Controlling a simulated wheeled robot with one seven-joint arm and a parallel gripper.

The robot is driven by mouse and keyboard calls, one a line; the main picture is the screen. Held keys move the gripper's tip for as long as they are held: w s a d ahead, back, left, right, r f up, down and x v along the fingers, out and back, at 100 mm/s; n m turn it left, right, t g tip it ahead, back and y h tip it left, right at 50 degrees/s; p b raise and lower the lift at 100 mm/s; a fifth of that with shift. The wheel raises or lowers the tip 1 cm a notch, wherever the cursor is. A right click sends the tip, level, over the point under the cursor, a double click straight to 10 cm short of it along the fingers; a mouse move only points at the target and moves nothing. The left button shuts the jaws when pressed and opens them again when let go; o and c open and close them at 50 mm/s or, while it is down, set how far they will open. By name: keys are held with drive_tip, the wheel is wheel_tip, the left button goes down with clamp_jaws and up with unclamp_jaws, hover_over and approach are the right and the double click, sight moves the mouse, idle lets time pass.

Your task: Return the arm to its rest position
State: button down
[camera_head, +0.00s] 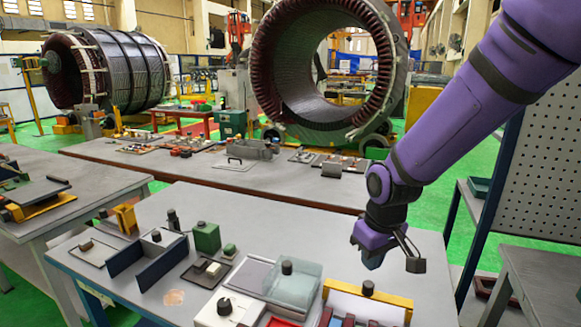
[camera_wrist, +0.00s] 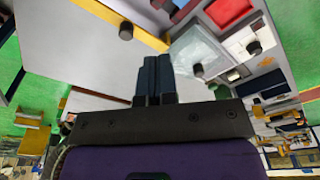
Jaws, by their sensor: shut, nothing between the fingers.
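My purple arm (camera_head: 470,105) comes in from the upper right of the head view and reaches down over the right side of the near table. My gripper (camera_head: 415,262) hangs above the tabletop near its right edge. In the wrist view my gripper (camera_wrist: 153,75) shows its two dark fingers pressed together. It is shut with nothing between the fingers. The fingers are clear of the objects on the table.
The near grey table (camera_head: 330,232) holds a yellow-edged tray (camera_head: 370,300), a translucent box (camera_head: 292,285), a green box (camera_head: 206,237) and dark blue plates (camera_head: 160,262). A perforated panel (camera_head: 540,150) stands at the right. Large stators (camera_head: 325,70) stand behind. The table's middle is clear.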

drive_tip(key=s+d+r+m+t, duration=0.2)
drive_tip(key=s+d+r, duration=0.5)
drive_tip(key=s+r, duration=0.2)
drive_tip(key=s+d+r+m+t, duration=0.2)
drive_tip(key=s+d+r, duration=0.4)
drive_tip(key=s+r, duration=0.3)
drive_tip(key=shift+s+d+r+m+h, duration=0.3)
drive_tip(key=shift+s+d+m, duration=0.1)
drive_tip(key=shift+m, duration=0.4)
